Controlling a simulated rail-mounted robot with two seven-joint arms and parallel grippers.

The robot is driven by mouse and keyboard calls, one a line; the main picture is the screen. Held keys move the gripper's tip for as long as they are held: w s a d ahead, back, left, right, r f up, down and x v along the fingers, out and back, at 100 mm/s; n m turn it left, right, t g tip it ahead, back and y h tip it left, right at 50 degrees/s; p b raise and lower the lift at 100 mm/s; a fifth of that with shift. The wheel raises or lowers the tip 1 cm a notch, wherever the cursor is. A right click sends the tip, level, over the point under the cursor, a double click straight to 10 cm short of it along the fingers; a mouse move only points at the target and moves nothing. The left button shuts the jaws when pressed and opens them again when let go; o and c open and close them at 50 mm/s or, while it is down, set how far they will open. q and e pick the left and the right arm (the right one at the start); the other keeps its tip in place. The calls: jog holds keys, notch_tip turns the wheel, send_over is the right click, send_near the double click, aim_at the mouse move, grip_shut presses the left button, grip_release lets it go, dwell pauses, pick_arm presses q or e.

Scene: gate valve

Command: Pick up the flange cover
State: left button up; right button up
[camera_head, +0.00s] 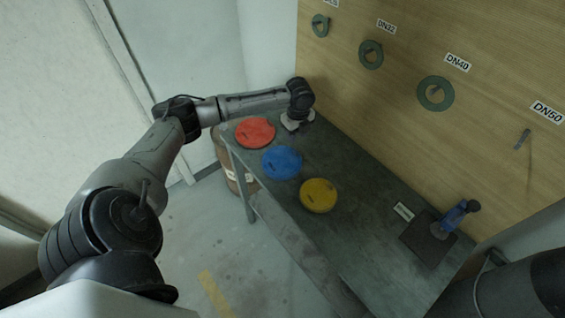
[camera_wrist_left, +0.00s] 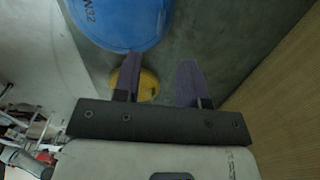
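Three round covers lie on the dark table: a red one (camera_head: 255,132), a blue one (camera_head: 282,162) and a yellow one (camera_head: 318,195). Which one is the flange cover is not shown. My left gripper (camera_head: 297,122) is at the table's far end, right of the red cover and close to the board. In the left wrist view its two fingers (camera_wrist_left: 160,61) are apart with nothing between them. The blue cover (camera_wrist_left: 122,18), with part of a "32" label, and the yellow cover (camera_wrist_left: 148,84) lie beyond the fingers. My right gripper is not in view.
A blue device (camera_head: 455,214) stands on a dark plate at the near right. A brown barrel (camera_head: 230,168) stands by the far end.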

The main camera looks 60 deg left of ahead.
aim_at(296, 151)
pick_arm(q)
jog(key=shift+d+f, duration=0.15)
jog(key=shift+f, duration=4.25)
grip_shut()
